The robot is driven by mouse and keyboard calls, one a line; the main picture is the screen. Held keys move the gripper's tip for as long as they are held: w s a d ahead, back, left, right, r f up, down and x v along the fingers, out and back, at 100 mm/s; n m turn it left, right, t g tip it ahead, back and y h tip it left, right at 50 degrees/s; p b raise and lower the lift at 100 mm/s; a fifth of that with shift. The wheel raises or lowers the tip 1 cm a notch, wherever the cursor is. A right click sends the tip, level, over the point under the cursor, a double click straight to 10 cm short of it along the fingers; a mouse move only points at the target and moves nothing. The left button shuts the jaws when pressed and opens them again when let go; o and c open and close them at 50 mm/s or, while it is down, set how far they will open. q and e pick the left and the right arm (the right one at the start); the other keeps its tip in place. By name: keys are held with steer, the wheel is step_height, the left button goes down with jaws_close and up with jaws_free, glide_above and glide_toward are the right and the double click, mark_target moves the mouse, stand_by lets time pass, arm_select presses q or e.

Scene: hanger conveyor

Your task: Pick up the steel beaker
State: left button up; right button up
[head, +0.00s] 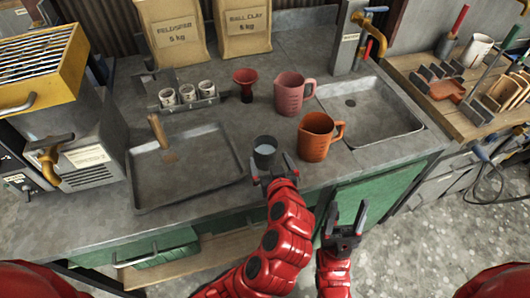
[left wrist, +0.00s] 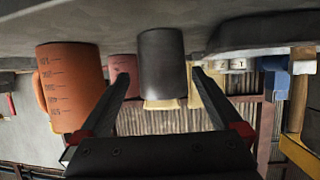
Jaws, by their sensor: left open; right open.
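The steel beaker (head: 265,151) stands upright on the grey counter, right of the shallow tray. In the left wrist view the beaker (left wrist: 163,65) appears dark and upside down, framed between my fingertips with a gap on both sides. My left gripper (head: 271,171) is open and empty, close in front of the beaker at the counter's front edge. I cannot tell whether the fingertips reach alongside it. My right gripper (head: 344,219) is open and empty, lower right, in front of the green cabinet.
An orange jug (head: 315,140) stands close right of the beaker, with a pink jug (head: 290,95) behind. A red funnel (head: 245,82) and small white cups (head: 187,94) stand further back. The tray (head: 150,200) lies left; a sink (head: 372,105) is right.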

mark_target(264, 147)
arm_select(q)
steer(key=x, duration=0.2)
steer(key=shift+w, duration=0.4)
steer(key=shift+w+a+p, duration=0.15)
steer(key=shift+w+p, duration=0.2)
steer(key=shift+p, duration=0.2)
steer(key=p+x, duration=0.1)
steer(key=x, duration=0.2)
steer(key=shift+w+a+f, duration=0.1)
steer(key=shift+w+a, duration=0.1)
steer(key=shift+a, duration=0.05)
steer(key=shift+w+f+p, duration=0.25)
steer(key=shift+w+p, duration=0.1)
steer(key=shift+w, duration=0.05)
steer(key=c, duration=1.4)
